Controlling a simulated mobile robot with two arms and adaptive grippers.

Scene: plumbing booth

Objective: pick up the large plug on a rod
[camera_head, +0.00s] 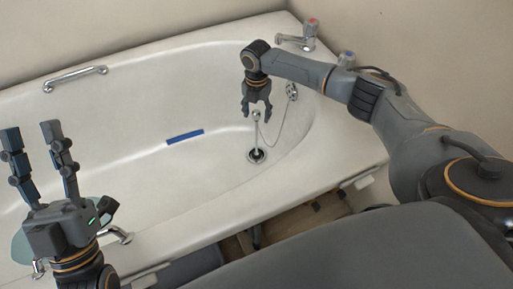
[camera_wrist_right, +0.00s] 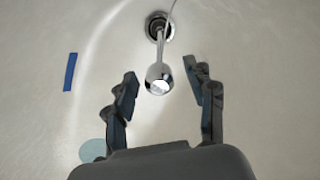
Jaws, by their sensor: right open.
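The plug on a rod (camera_head: 257,132) stands upright at the drain in the bathtub, a thin chrome rod with a round knob on top. In the right wrist view its knob (camera_wrist_right: 159,79) shows between my fingertips, with the rod running up to the drain. My right gripper (camera_head: 256,113) is open just above the knob, fingers pointing down, one on each side of it; it also shows in the right wrist view (camera_wrist_right: 162,82). I cannot tell whether a finger touches the knob. My left gripper (camera_head: 30,130) is open and empty at the left, fingers pointing up.
The white bathtub (camera_head: 120,75) has a drain (camera_head: 257,155) under the rod. A chain (camera_head: 283,122) hangs from the overflow fitting (camera_head: 291,91). A blue strip (camera_head: 185,137) lies on the tub floor. Taps (camera_head: 309,36) stand on the far rim.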

